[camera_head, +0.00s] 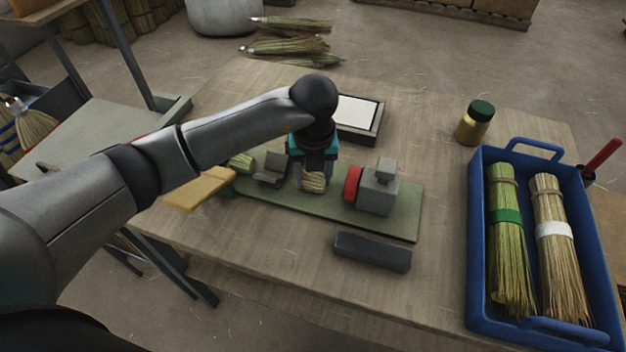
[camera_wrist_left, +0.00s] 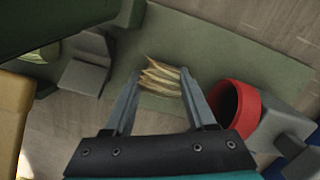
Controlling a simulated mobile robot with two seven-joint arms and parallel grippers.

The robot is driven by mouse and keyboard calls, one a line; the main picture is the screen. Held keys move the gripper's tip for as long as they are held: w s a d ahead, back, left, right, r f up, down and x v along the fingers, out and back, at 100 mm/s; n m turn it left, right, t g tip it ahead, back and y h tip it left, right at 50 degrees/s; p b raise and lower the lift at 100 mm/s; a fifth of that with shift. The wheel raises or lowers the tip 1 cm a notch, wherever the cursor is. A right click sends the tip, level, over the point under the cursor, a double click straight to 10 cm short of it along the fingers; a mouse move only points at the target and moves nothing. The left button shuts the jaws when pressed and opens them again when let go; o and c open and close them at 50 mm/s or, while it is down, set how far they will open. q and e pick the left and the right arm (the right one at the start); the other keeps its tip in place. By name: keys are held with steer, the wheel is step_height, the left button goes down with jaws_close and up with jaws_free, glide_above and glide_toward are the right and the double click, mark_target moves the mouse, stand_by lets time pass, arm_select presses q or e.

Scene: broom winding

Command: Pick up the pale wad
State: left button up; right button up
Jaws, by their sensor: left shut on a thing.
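The pale wad (camera_head: 314,182), a small bundle of straw-coloured strands, is at the tips of my left gripper (camera_head: 312,178) over the green board (camera_head: 390,222). In the left wrist view the pale wad (camera_wrist_left: 160,78) sits between the two fingers of my left gripper (camera_wrist_left: 160,85), which is shut on it. Whether the wad touches the board is hard to tell. My right gripper is in neither view.
Right of the gripper is a grey block with a red ring (camera_head: 352,184); left is a grey bracket (camera_head: 272,168). A dark bar (camera_head: 372,252) lies in front. A blue crate (camera_head: 478,250) with two straw bundles stands right, near a yellow jar (camera_head: 474,124).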

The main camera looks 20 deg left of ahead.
mark_target(313, 176)
arm_select(q)
steer(key=c, duration=0.6)
steer(key=shift+c, duration=0.7)
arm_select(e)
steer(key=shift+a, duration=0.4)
arm_select(q)
steer(key=shift+r, duration=0.1)
step_height(313, 176, up, 20)
steer(key=p, duration=0.3)
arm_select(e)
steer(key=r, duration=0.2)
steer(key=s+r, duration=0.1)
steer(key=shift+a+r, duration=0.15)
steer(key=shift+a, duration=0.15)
